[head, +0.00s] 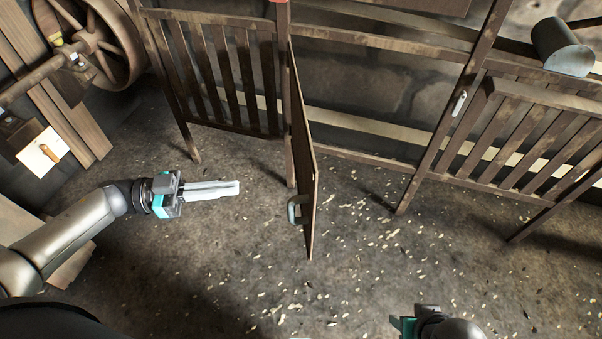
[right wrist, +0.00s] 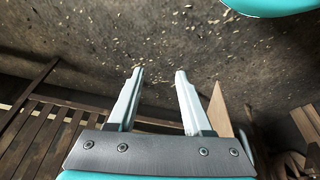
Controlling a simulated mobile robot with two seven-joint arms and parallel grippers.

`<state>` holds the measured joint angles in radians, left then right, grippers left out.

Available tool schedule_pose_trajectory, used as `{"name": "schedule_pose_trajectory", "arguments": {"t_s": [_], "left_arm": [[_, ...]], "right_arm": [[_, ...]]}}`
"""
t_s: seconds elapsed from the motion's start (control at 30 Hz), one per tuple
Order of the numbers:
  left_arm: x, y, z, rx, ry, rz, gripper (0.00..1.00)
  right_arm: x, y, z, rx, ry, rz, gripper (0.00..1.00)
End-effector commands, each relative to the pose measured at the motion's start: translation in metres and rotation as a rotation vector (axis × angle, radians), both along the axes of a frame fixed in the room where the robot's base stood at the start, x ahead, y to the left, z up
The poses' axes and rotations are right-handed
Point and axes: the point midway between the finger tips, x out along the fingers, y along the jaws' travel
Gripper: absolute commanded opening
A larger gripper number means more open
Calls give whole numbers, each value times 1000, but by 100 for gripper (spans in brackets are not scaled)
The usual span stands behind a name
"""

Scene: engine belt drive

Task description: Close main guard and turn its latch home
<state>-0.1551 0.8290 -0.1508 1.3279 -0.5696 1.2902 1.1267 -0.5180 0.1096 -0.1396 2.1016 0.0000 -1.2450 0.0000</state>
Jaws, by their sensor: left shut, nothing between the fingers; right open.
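The main guard (head: 304,150) is a wooden panel seen almost edge-on in the head view. It hangs from a post at its left and stands swung open toward me. A grey handle (head: 297,208) is near its free end. A small pale latch (head: 459,104) sits on the slanted post to the right of the opening. My left gripper (head: 239,187) is shut and empty, left of the handle and apart from it. My right gripper (head: 420,318) is low in the head view, far from the guard. The right wrist view shows its fingers (right wrist: 159,72) open and empty.
Slatted fence panels stand left (head: 225,75) and right (head: 525,135) of the opening. A wooden wheel (head: 100,45) and machinery are at the upper left. A grey cylinder (head: 563,48) is at the upper right. The floor (head: 375,270) between guard and right post is clear except for chips.

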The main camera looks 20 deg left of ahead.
Motion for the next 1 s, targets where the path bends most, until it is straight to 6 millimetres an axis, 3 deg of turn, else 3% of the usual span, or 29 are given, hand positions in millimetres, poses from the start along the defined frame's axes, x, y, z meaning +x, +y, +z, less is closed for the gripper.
{"name": "schedule_pose_trajectory", "arguments": {"t_s": [0.13, 0.5, 0.8, 1.0], "left_arm": [[7, -20, 0, -4, -5, -2, 0], [38, -92, -1, -6, -7, -1, 0], [50, -121, -1, -4, -4, 1, 0], [53, -126, 0, -2, -2, 2, 0]], "right_arm": [[-1, -1, 0, -2, 4, 1, 50], [3, -1, 41, 6, -61, 1, 50], [4, 2, 63, 17, -111, 4, 50], [5, 3, 67, 22, -126, 6, 50]]}}
